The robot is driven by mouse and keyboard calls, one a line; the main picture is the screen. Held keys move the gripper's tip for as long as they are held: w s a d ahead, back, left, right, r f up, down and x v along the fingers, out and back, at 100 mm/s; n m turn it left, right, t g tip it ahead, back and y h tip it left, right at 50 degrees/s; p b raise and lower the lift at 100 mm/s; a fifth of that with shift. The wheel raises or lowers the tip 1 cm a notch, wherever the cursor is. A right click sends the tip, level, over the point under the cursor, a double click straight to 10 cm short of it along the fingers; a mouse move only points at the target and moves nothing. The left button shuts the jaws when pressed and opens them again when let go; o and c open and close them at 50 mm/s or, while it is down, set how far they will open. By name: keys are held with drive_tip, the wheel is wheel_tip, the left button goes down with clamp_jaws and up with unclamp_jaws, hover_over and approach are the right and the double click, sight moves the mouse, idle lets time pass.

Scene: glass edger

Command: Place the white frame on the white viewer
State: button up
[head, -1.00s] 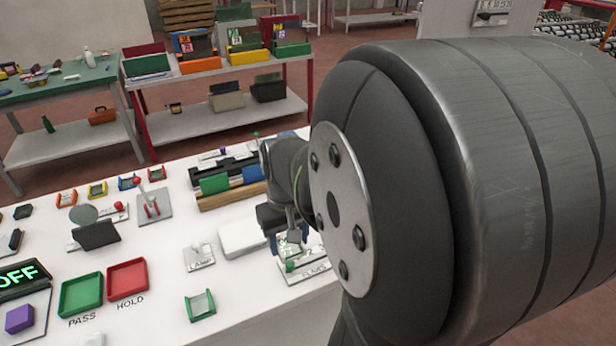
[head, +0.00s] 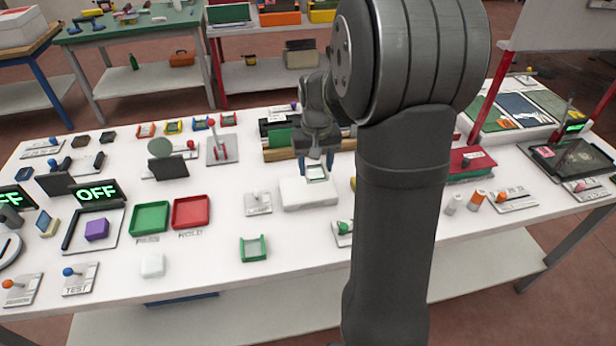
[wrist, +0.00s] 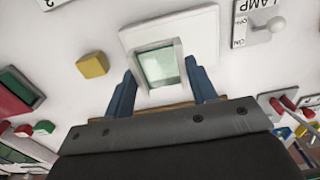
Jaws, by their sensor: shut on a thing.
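The white viewer (head: 305,196) is a low white box on the table, and it also shows in the wrist view (wrist: 205,38). My gripper (head: 317,160) is over the viewer's back part. Its two blue fingers are closed on the white frame (head: 316,173), a small square with a pale green pane. In the wrist view the white frame (wrist: 179,57) sits between the fingertips of my gripper (wrist: 160,78) and lies over the viewer's surface. I cannot tell whether the frame touches the viewer.
A LAMP switch plate (head: 258,204) stands just left of the viewer. A yellow block (wrist: 93,65) lies beside it. A green holder (head: 253,249) is in front, with red (head: 191,212) and green (head: 149,218) trays to the left. A rack with panels (head: 275,150) is behind.

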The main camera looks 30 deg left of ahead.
sight(308, 169)
drive_tip(key=shift+s+a+f, duration=0.15)
drive_tip(key=shift+a+f, duration=0.25)
drive_tip(key=shift+a, duration=0.15)
drive_tip(key=shift+s+a+f, duration=0.1)
drive_tip(key=shift+a+f, duration=0.25)
drive_tip(key=shift+a, duration=0.2)
drive_tip(key=shift+f, duration=1.9)
drive_tip(key=shift+f, duration=0.15)
drive_tip(key=o, duration=1)
wheel_tip(308, 169, up, 12)
drive_tip(key=shift+r, duration=0.2)
drive_tip(key=shift+f, duration=0.15)
